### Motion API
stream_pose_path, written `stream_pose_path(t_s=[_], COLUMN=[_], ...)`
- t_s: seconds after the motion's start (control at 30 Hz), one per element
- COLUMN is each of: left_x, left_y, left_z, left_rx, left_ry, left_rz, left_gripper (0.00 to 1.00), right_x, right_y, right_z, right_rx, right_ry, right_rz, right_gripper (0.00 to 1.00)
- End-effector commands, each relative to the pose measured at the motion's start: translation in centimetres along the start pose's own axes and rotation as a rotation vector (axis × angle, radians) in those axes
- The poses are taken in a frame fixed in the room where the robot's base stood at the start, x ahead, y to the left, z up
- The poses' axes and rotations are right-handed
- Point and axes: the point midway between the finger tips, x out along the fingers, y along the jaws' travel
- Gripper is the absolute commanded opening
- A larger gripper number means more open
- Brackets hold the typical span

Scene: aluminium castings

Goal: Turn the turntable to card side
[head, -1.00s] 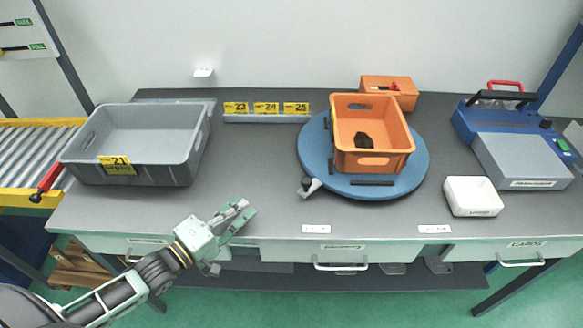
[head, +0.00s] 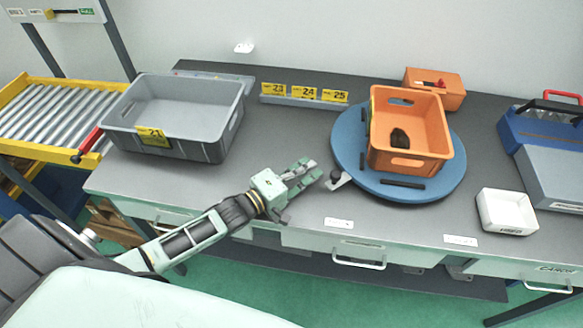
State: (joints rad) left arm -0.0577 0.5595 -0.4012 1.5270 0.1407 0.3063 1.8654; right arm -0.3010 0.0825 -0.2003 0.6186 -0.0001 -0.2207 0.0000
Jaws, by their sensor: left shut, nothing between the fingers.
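The blue round turntable (head: 450,184) lies on the grey bench, right of centre. An orange crate (head: 410,131) stands on it with a dark lump (head: 399,138) inside. Black bars sit on the turntable around the crate. My right gripper is not in view.
A grey crate (head: 213,147) labelled 21 stands at the left beside a roller conveyor (head: 50,108). Yellow tags 23 to 25 (head: 303,92) stand at the back. A small orange box (head: 436,84), a white tray (head: 507,212) and a blue-grey machine (head: 553,165) are right.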

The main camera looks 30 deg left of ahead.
Motion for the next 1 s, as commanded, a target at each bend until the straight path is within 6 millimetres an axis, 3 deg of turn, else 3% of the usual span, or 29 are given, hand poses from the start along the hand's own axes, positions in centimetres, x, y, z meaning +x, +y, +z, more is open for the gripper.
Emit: stream_pose_path(t_s=[0.23,1.0], left_x=[0.4,0.8], left_y=[0.1,0.1], left_z=[2.1,3.1], left_rx=[0.001,0.001], left_ry=[0.002,0.034], left_rz=[-0.001,-0.002], left_gripper=[0.0,0.0], right_x=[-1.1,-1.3], right_y=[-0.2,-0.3], right_z=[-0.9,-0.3], right_rx=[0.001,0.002], right_ry=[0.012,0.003], right_rz=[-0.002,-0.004], right_gripper=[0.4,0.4])
